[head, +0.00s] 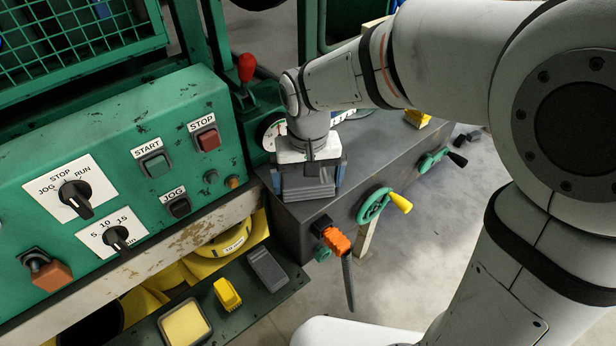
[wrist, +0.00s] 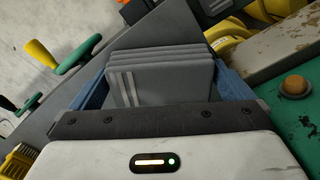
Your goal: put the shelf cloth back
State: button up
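A grey folded cloth (head: 308,189) with several layers is between the fingers of my gripper (head: 311,178), at the left end of the dark grey bench top. In the wrist view the cloth (wrist: 162,75) shows pale stripes at its left corner. The blue fingers of my gripper (wrist: 162,88) stand on either side of it, close to its edges. I cannot tell whether they press on it, or whether the cloth rests on the bench. The low dark shelf (head: 228,318) is below the green panel, at bottom centre-left.
The shelf carries a grey block (head: 268,268), a yellow piece (head: 227,294) and a yellow-filled tray (head: 185,328). A green control panel (head: 120,165) with knobs and buttons stands at left. A green handwheel (head: 374,205) and an orange-handled tool (head: 335,238) stick out from the bench front.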

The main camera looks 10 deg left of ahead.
jog(key=shift+r, duration=0.1)
dwell(0.4)
jog(key=shift+r+p, duration=2.95)
jog(key=shift+r, duration=1)
notch_tip(320, 180, up, 8)
jog(key=b, duration=0.1)
jog(key=shift+f, duration=0.15)
jog(key=s+d+f+m+t+b, duration=0.1)
jog(key=s+d+f, duration=0.1)
jog(key=d, duration=0.6)
jog(key=s+d+f+m+t+b, duration=0.1)
jog(key=s+d+f+b, duration=0.1)
jog(key=d, duration=0.5)
jog(key=s+d+f+m+t+b, duration=0.1)
jog(key=s+d+f+m, duration=0.1)
jog(key=d, duration=0.6)
notch_tip(320, 180, down, 2)
jog(key=shift+s+d+f, duration=0.15)
jog(key=shift+s+d, duration=0.2)
jog(key=shift+s, duration=0.5)
